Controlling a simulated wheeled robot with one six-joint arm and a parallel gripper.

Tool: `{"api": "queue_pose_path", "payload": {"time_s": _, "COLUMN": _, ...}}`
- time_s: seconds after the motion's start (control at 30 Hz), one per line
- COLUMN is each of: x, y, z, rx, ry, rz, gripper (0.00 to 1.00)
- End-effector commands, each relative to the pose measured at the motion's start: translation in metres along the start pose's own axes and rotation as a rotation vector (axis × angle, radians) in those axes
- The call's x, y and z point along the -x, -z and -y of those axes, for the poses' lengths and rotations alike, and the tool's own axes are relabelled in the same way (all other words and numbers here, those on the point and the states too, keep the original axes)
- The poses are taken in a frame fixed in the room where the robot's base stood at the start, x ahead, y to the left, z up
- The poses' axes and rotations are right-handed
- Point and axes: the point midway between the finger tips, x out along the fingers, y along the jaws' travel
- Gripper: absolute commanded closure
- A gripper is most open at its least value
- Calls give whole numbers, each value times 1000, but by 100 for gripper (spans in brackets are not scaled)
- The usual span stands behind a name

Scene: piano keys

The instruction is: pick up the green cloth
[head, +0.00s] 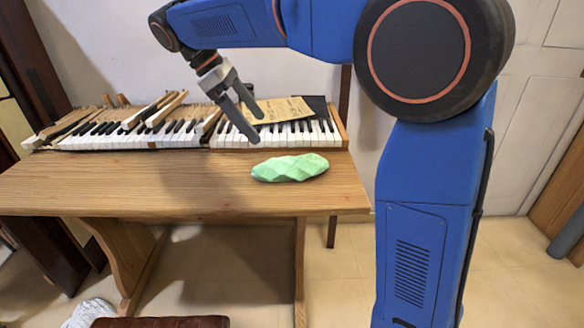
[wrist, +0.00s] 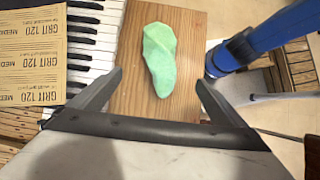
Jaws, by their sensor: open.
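The green cloth (head: 290,168) is a pale green, folded, lumpy bundle lying on the wooden table near its right end, in front of the piano keys. It also shows in the wrist view (wrist: 159,58), lengthwise on the wood ahead of the fingers. My gripper (head: 257,130) is open and empty, above the table and up and left of the cloth in the head view. In the wrist view my gripper (wrist: 158,80) has its fingers spread wide, with the cloth beyond and between them. Nothing hides the cloth.
The piano keyboard (head: 285,137) runs along the back of the table (head: 140,184), with loose wooden keys (head: 155,110) piled at left. Sandpaper sheets (head: 275,108) lie on the keyboard's right part. The table's front is clear left of the cloth. A dark red seat (head: 160,322) stands below.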

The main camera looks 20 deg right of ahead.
Motion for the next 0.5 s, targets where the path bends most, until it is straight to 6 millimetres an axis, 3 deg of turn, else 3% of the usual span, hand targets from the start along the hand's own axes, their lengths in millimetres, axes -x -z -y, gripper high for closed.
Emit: {"api": "queue_pose_path", "payload": {"time_s": 0.5, "x": -90, "y": -1, "z": 0, "rx": -2, "ry": 3, "rz": 1, "gripper": 5}}
